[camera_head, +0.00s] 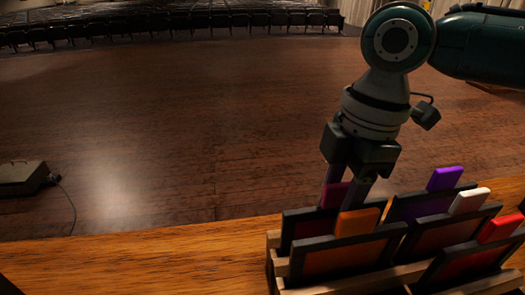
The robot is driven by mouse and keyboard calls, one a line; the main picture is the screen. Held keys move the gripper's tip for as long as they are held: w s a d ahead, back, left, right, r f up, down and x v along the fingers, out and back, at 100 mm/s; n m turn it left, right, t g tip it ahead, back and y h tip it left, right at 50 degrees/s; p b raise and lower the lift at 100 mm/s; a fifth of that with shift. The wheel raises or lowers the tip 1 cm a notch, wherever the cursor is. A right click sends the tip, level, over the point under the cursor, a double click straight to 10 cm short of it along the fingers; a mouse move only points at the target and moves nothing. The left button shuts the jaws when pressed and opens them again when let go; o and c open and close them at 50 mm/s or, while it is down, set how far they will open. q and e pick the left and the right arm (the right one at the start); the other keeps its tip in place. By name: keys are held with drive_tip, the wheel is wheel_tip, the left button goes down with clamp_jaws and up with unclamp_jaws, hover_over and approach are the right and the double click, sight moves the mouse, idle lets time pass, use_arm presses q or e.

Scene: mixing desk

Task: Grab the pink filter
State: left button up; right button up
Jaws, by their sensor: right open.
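The pink filter (331,197) stands upright at the back left of a wooden rack, its magenta tab partly hidden by my right gripper's fingers and by the orange-tabbed filter (350,250) in front. My right gripper (346,196) points down at the tab, with its fingers apart and the tab showing between or just behind them. I cannot tell whether a finger touches it. My left gripper is out of view.
The wooden rack (272,243) stands on the wooden desk (150,262). Filters with purple (445,178), white (468,201) and red (499,228) tabs stand close by on the right. The desk left of the rack is clear.

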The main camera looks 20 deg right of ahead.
clamp_jaws()
idle(0.3)
idle(1.1)
